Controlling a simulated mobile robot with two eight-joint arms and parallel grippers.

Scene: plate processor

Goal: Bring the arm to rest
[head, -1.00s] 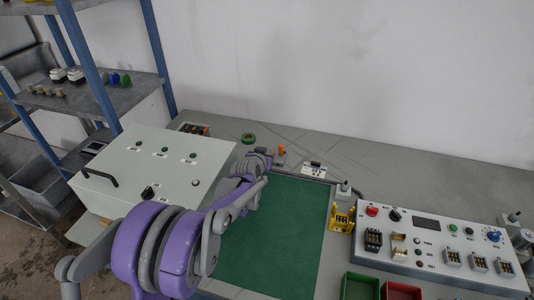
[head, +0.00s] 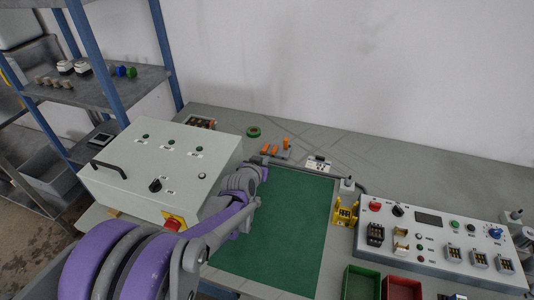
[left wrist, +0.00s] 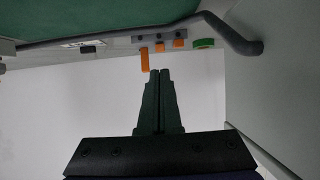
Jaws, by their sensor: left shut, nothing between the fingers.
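My left arm, purple and grey, comes in from the lower left of the head view and reaches along the right side of the white control box (head: 130,150). Its gripper end (head: 262,166) is by the far left corner of the green mat (head: 285,225); the fingers are hard to make out there. In the left wrist view the left gripper (left wrist: 159,72) is shut, its two dark fingers together and empty. Orange parts (left wrist: 160,45) on a grey strip show beyond the fingertips. My right gripper is not in view.
A grey control panel (head: 430,218) with buttons stands right of the mat, with a green bin (head: 361,283) and red bin (head: 400,287) in front. A yellow holder (head: 345,212) is by the mat. A blue-posted shelf (head: 110,87) stands left. The table's back is mostly clear.

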